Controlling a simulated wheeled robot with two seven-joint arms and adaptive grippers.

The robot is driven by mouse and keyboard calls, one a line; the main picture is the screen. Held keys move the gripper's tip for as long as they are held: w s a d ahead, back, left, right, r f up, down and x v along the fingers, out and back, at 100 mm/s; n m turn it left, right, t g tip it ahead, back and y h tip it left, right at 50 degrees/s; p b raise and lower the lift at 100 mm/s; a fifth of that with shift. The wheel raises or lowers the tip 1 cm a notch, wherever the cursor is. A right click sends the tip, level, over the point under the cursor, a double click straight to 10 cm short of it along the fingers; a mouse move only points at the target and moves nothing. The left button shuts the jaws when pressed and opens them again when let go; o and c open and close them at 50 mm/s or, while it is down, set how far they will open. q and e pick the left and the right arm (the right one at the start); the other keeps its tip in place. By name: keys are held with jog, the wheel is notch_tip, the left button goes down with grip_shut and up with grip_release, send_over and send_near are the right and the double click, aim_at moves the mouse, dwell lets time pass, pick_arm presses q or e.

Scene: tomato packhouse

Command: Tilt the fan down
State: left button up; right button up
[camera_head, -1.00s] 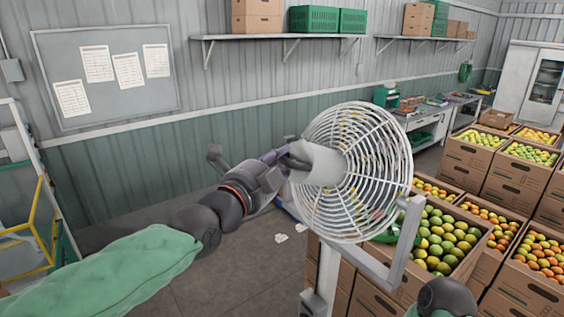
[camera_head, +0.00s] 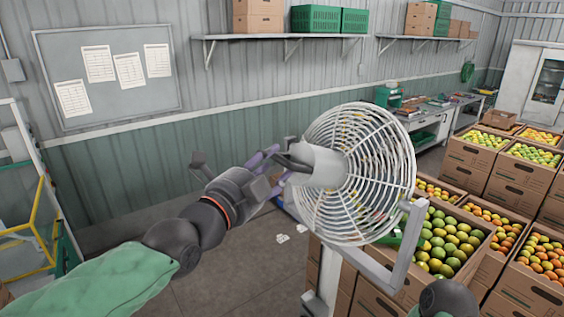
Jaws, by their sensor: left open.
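The fan (camera_head: 375,170) has a round white wire cage and a grey motor housing (camera_head: 322,165) at its back. It sits in a grey yoke (camera_head: 402,250) on an upright post (camera_head: 328,275). The cage faces right, toward the boxes of fruit. My left gripper (camera_head: 278,170) is open at the rear end of the motor housing, its purple-grey fingers close to a dark part at the housing's back. I cannot tell whether they touch it. A dark rounded part of my right arm shows at the bottom right; its gripper is out of view.
Cardboard boxes of tomatoes (camera_head: 463,268) stand right of and behind the fan. A workbench (camera_head: 430,125) and wall shelf (camera_head: 280,37) are at the back. A yellow-railed frame (camera_head: 35,230) stands at the left. The floor left of the fan is mostly clear, with paper scraps.

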pick_arm(q)
jog(key=v, duration=0.9)
jog(key=shift+d, duration=0.15)
pick_arm(e)
jog(key=shift+s+a, duration=0.1)
jog(key=shift+s, duration=0.15)
pick_arm(q)
jog(key=shift+f, duration=0.15)
